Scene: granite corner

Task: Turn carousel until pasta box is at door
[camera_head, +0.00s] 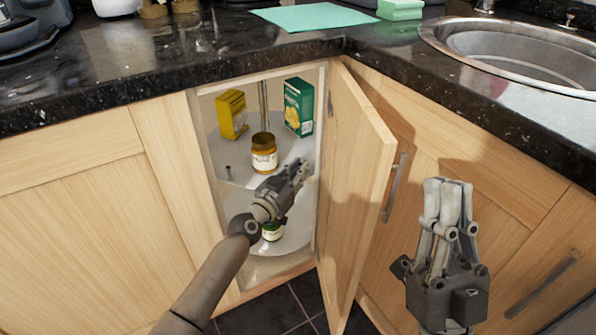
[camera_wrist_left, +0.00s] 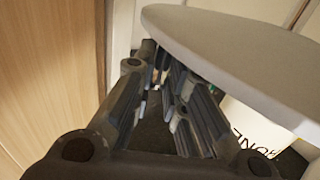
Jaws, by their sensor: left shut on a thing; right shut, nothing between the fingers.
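A round grey carousel tray (camera_head: 240,155) sits inside the open corner cupboard. A yellow box (camera_head: 232,114) stands at its back left and a green box (camera_head: 299,107) with a yellowish picture at its back right. Their labels are too small to read, so I cannot tell which is the pasta box. My left gripper (camera_head: 302,168) is shut at the tray's right edge; the tray's rim also shows in the left wrist view (camera_wrist_left: 235,55). What it grips is hidden. My right gripper (camera_head: 449,184) is shut and empty, outside the door.
The open cupboard door (camera_head: 358,185) stands between my arms. A small peg (camera_head: 228,172) rises at the tray's front left. A lower shelf (camera_head: 290,240) holds a green-lidded jar (camera_head: 272,231). A dark countertop (camera_head: 140,75) overhangs the cupboards.

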